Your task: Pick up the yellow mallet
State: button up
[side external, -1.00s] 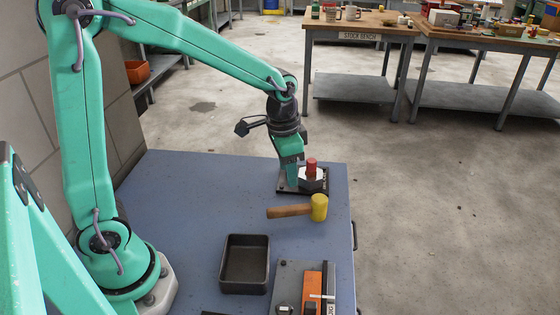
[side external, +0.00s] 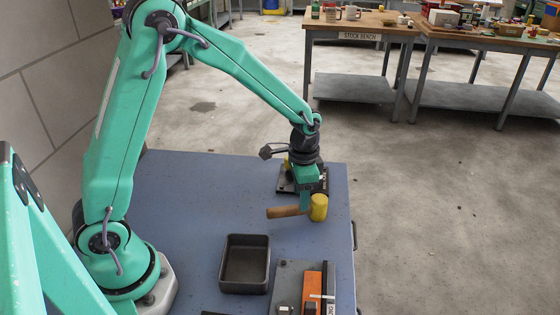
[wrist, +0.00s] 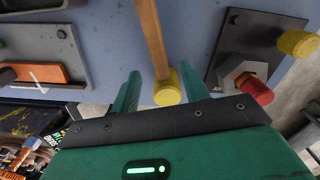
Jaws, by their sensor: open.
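The yellow mallet lies on the blue table, its wooden handle (side external: 284,211) pointing left and its yellow head (side external: 319,207) at the right. My gripper (side external: 305,203) is at the mallet in the side view and partly covers it where handle and head meet. In the wrist view, my gripper (wrist: 160,75) is open, with one finger on each side of the mallet's head (wrist: 167,90) and lower handle (wrist: 153,40). Gaps show on both sides, so the fingers look apart from it. I cannot tell the exact height above the table.
Behind the mallet is a dark plate (wrist: 230,45) with a hex piece, a red cylinder (wrist: 256,90) and a yellow knob (wrist: 298,42). A dark empty tray (side external: 232,285) and a grey plate with an orange block (side external: 313,285) are nearer. The table's left is clear.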

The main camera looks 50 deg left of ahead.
aim_at(297, 211)
jog(key=shift+w+f, duration=0.1)
jog(key=shift+f, duration=2.75)
grip_shut()
